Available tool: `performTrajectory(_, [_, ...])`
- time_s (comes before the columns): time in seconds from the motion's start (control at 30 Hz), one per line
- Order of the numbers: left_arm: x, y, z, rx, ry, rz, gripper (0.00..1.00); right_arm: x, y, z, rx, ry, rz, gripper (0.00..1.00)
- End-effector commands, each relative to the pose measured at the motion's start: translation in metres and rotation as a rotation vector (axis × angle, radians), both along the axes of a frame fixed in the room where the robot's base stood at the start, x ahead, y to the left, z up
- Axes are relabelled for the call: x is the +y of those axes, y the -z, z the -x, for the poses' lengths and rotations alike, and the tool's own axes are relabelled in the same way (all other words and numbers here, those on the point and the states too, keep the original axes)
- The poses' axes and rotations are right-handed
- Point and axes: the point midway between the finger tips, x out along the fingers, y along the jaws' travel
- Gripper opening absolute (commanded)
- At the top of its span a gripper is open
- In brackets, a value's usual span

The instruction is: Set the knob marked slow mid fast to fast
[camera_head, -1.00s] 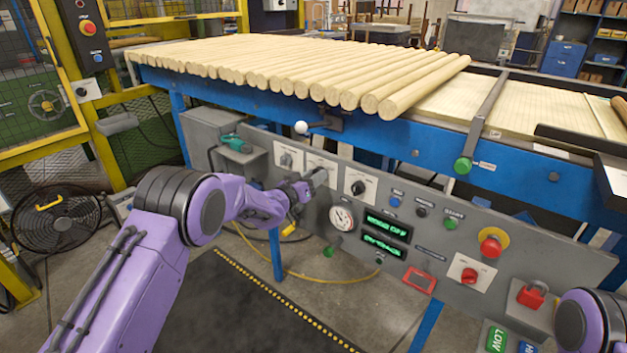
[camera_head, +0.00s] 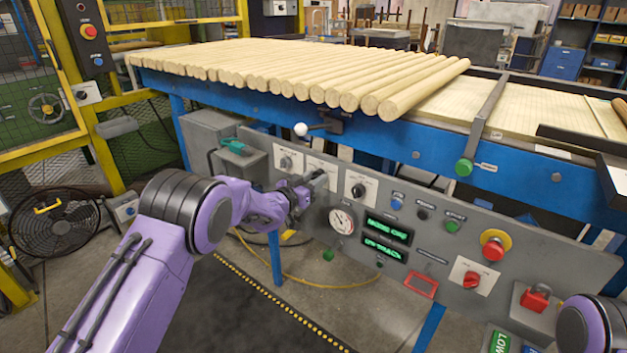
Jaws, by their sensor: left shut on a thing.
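The grey control panel (camera_head: 560,255) carries three white plates with dark knobs in its upper left part. The left knob (camera_head: 286,162) and the right knob (camera_head: 358,190) are in plain view. The middle plate (camera_head: 321,166) is partly covered by my left gripper (camera_head: 319,181), which is shut on the knob there. That knob is hidden by the fingers, so its pointer cannot be seen. The lettering on the plates is too small to read. My right gripper is out of the picture; only part of my right arm shows at the lower right.
A round gauge (camera_head: 341,220) and green displays (camera_head: 387,229) sit just below and right of my left gripper. Farther right are a red emergency button (camera_head: 493,247) and a red rotary switch (camera_head: 471,279). The blue conveyor frame (camera_head: 400,135) with wooden rods (camera_head: 310,75) overhangs the panel.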

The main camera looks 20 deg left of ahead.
Motion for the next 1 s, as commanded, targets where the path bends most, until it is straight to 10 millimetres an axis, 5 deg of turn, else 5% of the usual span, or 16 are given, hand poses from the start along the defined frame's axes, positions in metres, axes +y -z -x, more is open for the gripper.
performTrajectory(0.03, [0.0, 0.001, 0.0, 0.002, 0.0, -0.003, 0.07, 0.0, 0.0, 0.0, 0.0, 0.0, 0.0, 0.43])
performTrajectory(0.07, [0.0, 0.001, 0.0, 0.002, 0.0, -0.003, 0.47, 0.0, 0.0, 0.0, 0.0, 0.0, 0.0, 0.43])
performTrajectory(0.1, [0.0, 0.001, 0.0, 0.002, 0.0, -0.003, 0.6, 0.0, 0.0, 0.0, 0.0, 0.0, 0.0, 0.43])
performTrajectory(0.13, [0.0, 0.001, 0.0, 0.002, 0.0, -0.003, 0.63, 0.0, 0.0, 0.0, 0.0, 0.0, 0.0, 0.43])
performTrajectory(0.47, [0.002, 0.0, 0.004, 0.002, 0.0, -0.002, 0.63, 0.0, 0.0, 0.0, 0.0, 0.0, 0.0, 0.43])
performTrajectory(1.0, [0.035, 0.0, 0.096, 0.002, -0.001, -0.002, 0.63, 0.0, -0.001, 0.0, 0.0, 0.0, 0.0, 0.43])
